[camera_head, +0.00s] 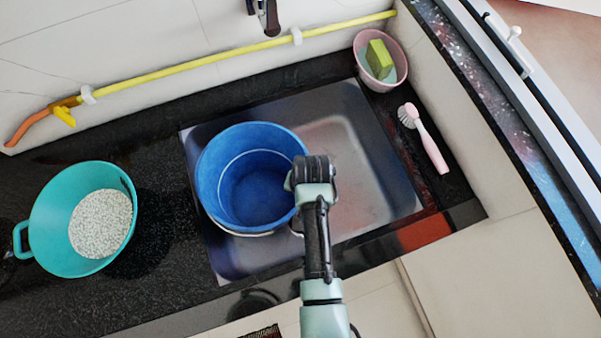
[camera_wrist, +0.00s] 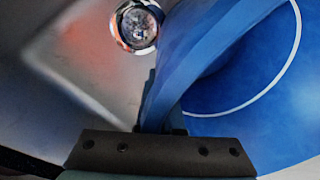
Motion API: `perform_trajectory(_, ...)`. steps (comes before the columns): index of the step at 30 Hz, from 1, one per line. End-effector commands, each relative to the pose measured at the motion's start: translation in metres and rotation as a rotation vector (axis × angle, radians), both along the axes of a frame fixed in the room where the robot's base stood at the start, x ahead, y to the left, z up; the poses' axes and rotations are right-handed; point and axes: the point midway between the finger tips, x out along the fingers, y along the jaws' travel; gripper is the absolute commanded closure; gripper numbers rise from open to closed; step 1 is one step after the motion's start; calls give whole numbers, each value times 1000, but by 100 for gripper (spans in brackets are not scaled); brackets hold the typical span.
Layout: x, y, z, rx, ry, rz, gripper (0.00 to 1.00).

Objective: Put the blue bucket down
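The blue bucket (camera_head: 240,180) is upright at the left part of the metal sink (camera_head: 345,150). I cannot tell whether its base touches the sink floor. My gripper (camera_head: 298,184) is at the right side of the bucket's rim. In the wrist view the bucket's wall (camera_wrist: 205,55) runs down between the fingers of my gripper (camera_wrist: 162,118), which looks closed on the rim. The fingertips are mostly hidden by the wrist in the head view. The bucket looks empty, with a pale line around its inner wall.
A teal colander (camera_head: 55,225) with white grains stands on the black counter at left. A pink bowl (camera_head: 399,58) with a green sponge sits at the back right corner, near a pink brush (camera_head: 428,145). A yellow hose (camera_head: 200,63) runs along the wall. The sink's right side is clear.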

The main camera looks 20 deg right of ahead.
Motion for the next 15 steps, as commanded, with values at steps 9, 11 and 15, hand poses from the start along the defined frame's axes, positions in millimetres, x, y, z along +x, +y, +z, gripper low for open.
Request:
perform_trajectory(9,1,0,-2,0,-5,0,100)
perform_trajectory(11,1,0,-4,1,-4,0,100)
perform_trajectory(15,0,0,-5,-1,-1,0,78)
